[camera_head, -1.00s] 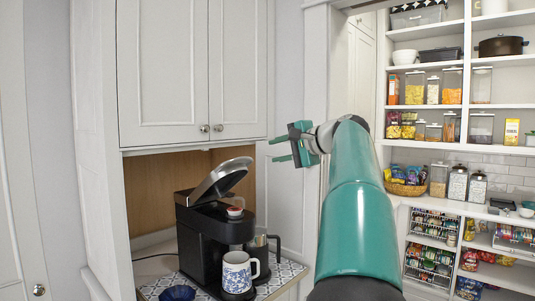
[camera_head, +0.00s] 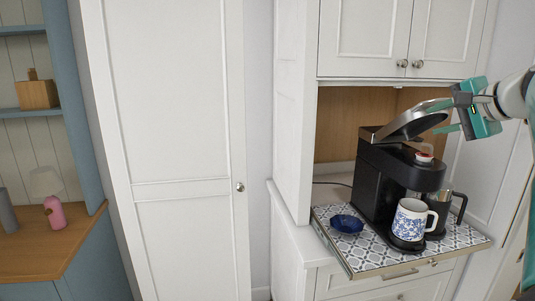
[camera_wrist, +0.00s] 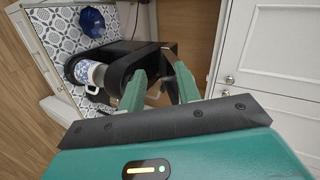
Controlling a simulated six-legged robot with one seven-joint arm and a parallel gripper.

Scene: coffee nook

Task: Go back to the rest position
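My gripper (camera_head: 438,118) is at the right of the head view, beside the raised lid of the black coffee machine (camera_head: 375,180). Its two fingers are apart with nothing seen between them; they also show apart in the wrist view (camera_wrist: 156,68). The machine's silver-topped lid (camera_head: 408,122) is tilted open. A red-topped pod (camera_head: 424,157) sits in the machine's top. A white mug with a blue pattern (camera_head: 410,220) stands under the spout; it also shows in the wrist view (camera_wrist: 84,72). I cannot tell whether a finger touches the lid.
Cupboard doors (camera_head: 365,35) hang above the nook. A tall white door (camera_head: 165,120) and a blue shelf with a wooden counter (camera_head: 70,250) stand to the left.

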